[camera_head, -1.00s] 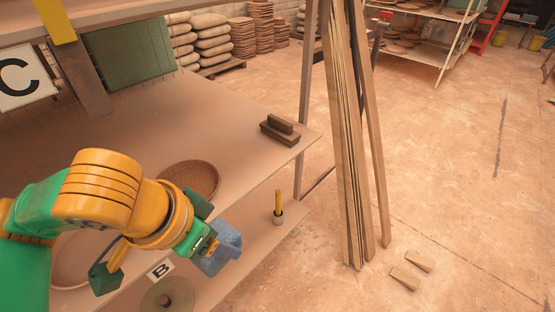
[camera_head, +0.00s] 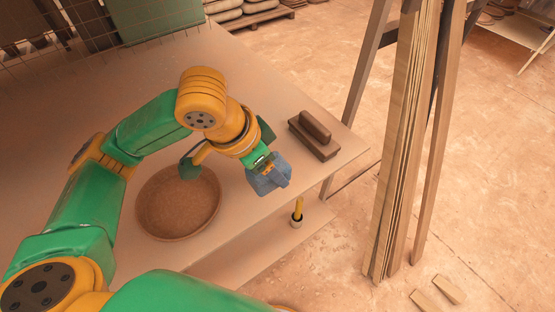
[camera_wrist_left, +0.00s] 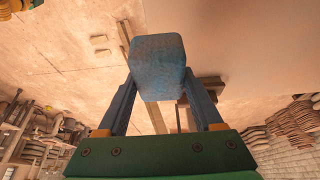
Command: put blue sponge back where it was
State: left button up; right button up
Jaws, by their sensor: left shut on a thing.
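The blue sponge (camera_head: 270,178) is a small speckled blue block. My left gripper (camera_head: 262,166) is shut on it. In the left wrist view the sponge (camera_wrist_left: 158,66) sits between the two fingertips. In the head view the gripper and sponge are over the front part of the upper shelf, between the round brown dish and the brown brush-like block. I cannot tell whether the sponge touches the shelf. My right gripper is not in view.
The round dish (camera_head: 178,203) lies left of the sponge. The brown block (camera_head: 314,137) lies to its right near the shelf corner. A small cup with a yellow stick (camera_head: 297,214) stands on the lower shelf. Wooden planks (camera_head: 412,140) lean upright at the right.

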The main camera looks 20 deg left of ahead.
pick_arm(q)
jog(key=shift+w+a+f, duration=0.2)
jog(key=shift+w+f, duration=0.1)
jog(key=shift+w, duration=0.3)
jog(key=shift+w+a+f, duration=0.2)
jog(key=shift+w+f, duration=0.05)
jog(key=shift+w, duration=0.3)
jog(key=w+f, duration=0.3)
jog(key=f, duration=0.1)
jog(key=w+f, duration=0.2)
jog(key=shift+w+a+f, duration=0.25)
jog(key=shift+w+a, duration=0.1)
jog(key=shift+a, duration=0.05)
jog(key=f, duration=0.2)
jog(key=shift+s+f, duration=0.25)
jog(key=shift+f, duration=0.1)
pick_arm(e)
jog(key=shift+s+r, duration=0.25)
pick_arm(q)
jog(key=shift+w+f, duration=0.1)
jog(key=shift+f, duration=0.05)
jog(key=o, duration=1.3)
